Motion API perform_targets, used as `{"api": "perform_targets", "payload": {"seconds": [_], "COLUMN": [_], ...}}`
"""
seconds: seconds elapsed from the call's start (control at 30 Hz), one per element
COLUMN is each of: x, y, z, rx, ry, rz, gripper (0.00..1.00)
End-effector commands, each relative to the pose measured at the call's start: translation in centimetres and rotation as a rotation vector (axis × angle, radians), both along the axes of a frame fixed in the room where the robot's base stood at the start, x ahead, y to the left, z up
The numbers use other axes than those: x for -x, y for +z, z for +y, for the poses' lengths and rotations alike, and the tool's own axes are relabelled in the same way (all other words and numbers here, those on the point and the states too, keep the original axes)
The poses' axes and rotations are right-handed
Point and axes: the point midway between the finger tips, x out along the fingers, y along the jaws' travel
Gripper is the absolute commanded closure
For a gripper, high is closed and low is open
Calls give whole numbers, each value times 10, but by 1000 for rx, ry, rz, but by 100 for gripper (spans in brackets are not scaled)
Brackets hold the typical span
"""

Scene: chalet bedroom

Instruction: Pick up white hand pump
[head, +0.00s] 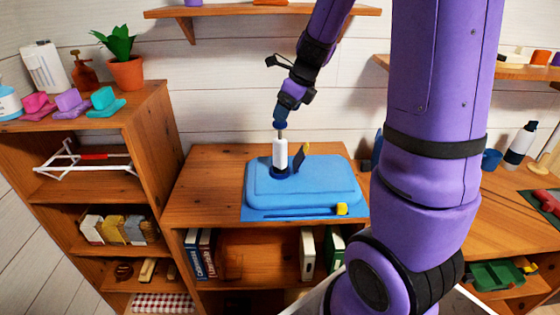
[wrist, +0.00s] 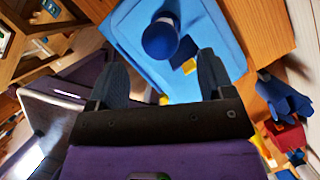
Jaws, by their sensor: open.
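The white hand pump (head: 280,154) stands upright on a flat blue case (head: 318,183) in the head view. It has a white barrel, a thin metal rod above it and a dark blue base. In the wrist view, a round blue part that looks like the pump's top (wrist: 159,40) shows beyond my fingers, over the blue case (wrist: 122,35); the white barrel is hidden there. My gripper (wrist: 162,80) is open, its two dark fingers apart with nothing between them. In the head view my gripper (head: 288,104) is above the pump; whether they touch is unclear.
The case lies on a wooden cabinet (head: 200,186) with books below. At left, a shelf unit (head: 150,110) holds a potted plant (head: 122,60) and soap-like blocks. A wall shelf (head: 250,11) hangs above. A workbench (head: 500,215) with a green tray (head: 497,276) is at right.

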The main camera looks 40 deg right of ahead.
Motion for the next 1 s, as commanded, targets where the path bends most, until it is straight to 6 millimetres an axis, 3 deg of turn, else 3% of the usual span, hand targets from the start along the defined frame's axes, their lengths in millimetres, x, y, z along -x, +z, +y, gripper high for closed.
{"api": "perform_targets", "payload": {"seconds": [0.43, 0.73, 1.0], "x": [-20, -22, -22], "y": [-43, -47, -46], "z": [9, 10, 10], "rx": [-1, 1, 0], "ry": [1, 2, 1], "rz": [3, 0, 0], "gripper": [25, 25, 85]}}
